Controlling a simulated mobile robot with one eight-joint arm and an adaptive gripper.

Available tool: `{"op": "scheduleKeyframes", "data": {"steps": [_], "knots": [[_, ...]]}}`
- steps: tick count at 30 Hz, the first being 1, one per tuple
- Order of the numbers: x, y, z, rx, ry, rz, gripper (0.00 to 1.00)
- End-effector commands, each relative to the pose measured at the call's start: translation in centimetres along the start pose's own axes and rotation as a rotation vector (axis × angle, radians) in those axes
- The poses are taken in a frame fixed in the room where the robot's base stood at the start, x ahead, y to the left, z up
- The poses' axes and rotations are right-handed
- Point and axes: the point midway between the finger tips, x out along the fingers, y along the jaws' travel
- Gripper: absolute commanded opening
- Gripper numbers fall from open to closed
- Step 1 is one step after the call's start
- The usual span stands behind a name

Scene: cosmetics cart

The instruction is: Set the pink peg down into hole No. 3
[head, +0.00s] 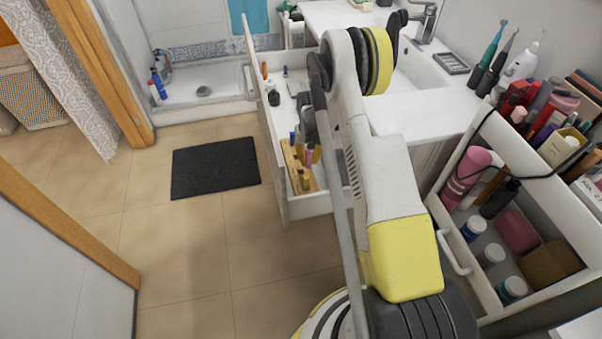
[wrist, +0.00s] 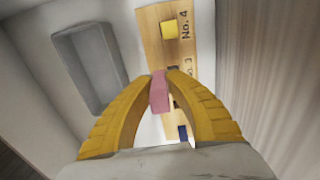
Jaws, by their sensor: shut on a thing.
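My gripper (wrist: 161,84) is shut on the pink peg (wrist: 159,97), its yellow fingers on either side. The peg is over the wooden board (wrist: 153,48), by the board's left edge in the wrist view. The "No. 3" label is just right of the fingertips. A dark spot beside the right fingertip may be hole No. 3, mostly hidden by that finger. I cannot tell whether the peg touches the board. In the head view my gripper (head: 304,152) is low in the open drawer, with a bit of pink at its tips.
A yellow peg (wrist: 169,29) sits by "No. 4" and a blue peg (wrist: 183,132) is on the board's near part. A grey tray (wrist: 88,68) lies left of the board. The drawer front (head: 268,150) and drawer walls stand close around my gripper.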

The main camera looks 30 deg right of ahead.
Motion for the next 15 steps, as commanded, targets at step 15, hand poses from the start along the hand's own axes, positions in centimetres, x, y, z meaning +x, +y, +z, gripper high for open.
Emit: {"op": "scheduleKeyframes", "data": {"steps": [15], "knots": [[5.4, -2.5, -1.1, 0.0, 0.0, 0.0, 0.0]]}}
